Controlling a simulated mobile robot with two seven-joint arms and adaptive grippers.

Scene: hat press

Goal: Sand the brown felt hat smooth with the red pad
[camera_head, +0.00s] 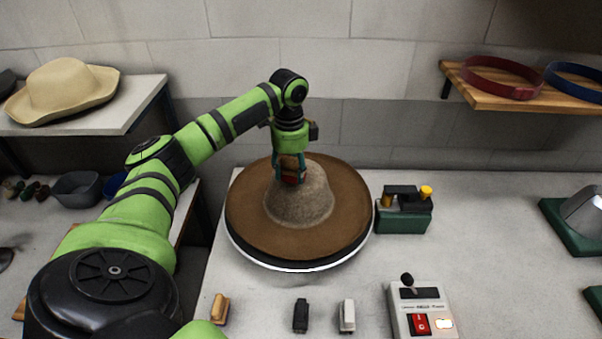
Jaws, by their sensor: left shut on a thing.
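The brown felt hat (298,206) lies brim down on a round turntable (290,267) with a white edge, in the middle of the head view. Its crown is paler and greyer than its brim. My left gripper (290,172) comes down over the crown from behind and is shut on the red pad (290,180). The pad is at the upper left part of the crown and appears to touch it; the exact contact is hidden by the fingers. My right gripper is not in view.
A switch box (422,310) with a red switch and a lever stands at the front. Small blocks (300,314) lie left of it. A green tool holder (404,210) stands close to the hat's right. A straw hat (62,90) is on the left shelf. Hat bands (500,78) lie on the right shelf.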

